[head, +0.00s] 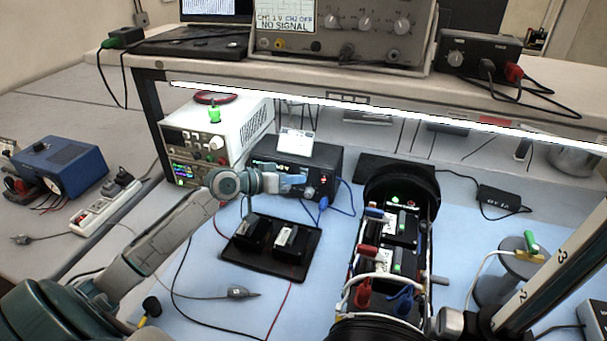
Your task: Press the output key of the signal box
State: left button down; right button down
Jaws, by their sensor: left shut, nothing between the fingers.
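The signal box (325,158) is a black box with a small lit display and a knob, standing on the blue mat under the shelf. My left gripper (298,184) is shut and empty, right in front of the box's front panel. It covers part of the panel, and I cannot make out the output key or tell whether the fingertips touch it. An oscilloscope (340,30) on the shelf reads "CH1 1V CH2 OFF" and "NO SIGNAL". I do not see my right gripper.
A white power supply (240,125) stands left of the box. A black tray (262,268) with two black blocks lies in front. An opened black cylinder (402,180) with wired modules is to the right. The shelf edge (380,112) overhangs the box. Loose cables cross the mat.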

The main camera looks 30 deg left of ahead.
pick_arm(q)
jog(key=shift+w, duration=0.25)
jog(key=shift+w+a+b, duration=0.15)
jog(key=shift+w+b, duration=0.2)
dwell(0.6)
jog(key=shift+s, duration=0.15)
jog(key=shift+s+d+p, duration=0.2)
jog(key=shift+s+p, duration=0.2)
jog(key=shift+s, duration=0.35)
jog(key=shift+s+d+p, duration=0.25)
jog(key=shift+s+p, duration=0.25)
jog(key=shift+s, duration=0.45)
jog(key=shift+s+d+p, duration=0.2)
jog(key=shift+s+p, duration=0.3)
jog(key=shift+s, duration=0.5)
jog(key=shift+s+d+p, duration=0.25)
jog(key=shift+s+p, duration=0.25)
jog(key=shift+s, duration=0.45)
